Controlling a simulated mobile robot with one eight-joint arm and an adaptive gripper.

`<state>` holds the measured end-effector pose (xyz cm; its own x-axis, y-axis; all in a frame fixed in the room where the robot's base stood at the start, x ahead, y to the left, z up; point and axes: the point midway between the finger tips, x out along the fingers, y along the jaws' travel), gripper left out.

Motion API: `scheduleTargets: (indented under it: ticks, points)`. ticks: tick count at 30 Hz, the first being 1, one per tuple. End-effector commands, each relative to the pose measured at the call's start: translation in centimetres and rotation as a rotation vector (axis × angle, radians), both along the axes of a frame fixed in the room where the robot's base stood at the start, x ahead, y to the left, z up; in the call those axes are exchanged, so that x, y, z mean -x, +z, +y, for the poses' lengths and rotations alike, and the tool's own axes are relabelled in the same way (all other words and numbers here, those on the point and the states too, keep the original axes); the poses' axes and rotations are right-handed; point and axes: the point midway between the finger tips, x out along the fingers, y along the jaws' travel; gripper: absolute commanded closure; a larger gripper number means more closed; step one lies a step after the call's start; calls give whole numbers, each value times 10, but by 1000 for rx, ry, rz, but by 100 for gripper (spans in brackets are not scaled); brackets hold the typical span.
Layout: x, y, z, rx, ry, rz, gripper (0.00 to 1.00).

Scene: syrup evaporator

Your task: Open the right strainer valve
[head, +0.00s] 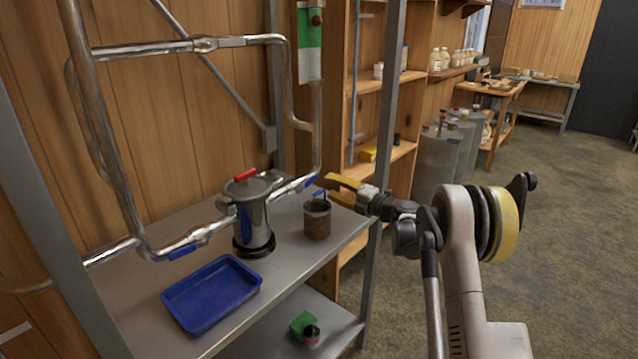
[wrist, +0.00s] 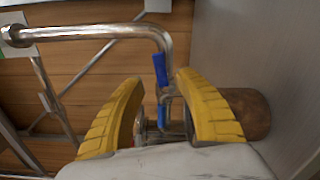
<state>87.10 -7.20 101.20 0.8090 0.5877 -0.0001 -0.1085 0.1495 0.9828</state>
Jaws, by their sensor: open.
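The steel strainer (head: 252,215) stands on the metal shelf, with a red handle (head: 246,175) on its lid. A bent steel pipe (head: 316,130) comes down to it on the right. The blue lever of the right valve (head: 311,181) lies along this pipe and also shows in the wrist view (wrist: 160,68). My gripper (head: 329,186) is open and empty, just right of the lever, with its yellow fingers toward the pipe. In the wrist view the blue lever shows in the gap between the fingertips, apart from them. The fingers and palm partly hide the valve body.
A rusty brown pot (head: 317,217) stands close below my gripper; it also shows behind a finger in the wrist view (wrist: 255,112). A blue tray (head: 212,292) and the left valve's blue lever (head: 183,252) are to the left.

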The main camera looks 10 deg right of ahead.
Motion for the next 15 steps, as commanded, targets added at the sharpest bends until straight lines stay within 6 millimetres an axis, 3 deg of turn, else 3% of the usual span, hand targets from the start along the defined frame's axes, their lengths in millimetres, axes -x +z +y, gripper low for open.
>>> scheduleTargets:
  ticks: [6, 15]
  points:
    - [27, 0, -19, 0, -1, 0, 59]
    - [33, 0, -23, 0, 1, 0, 59]
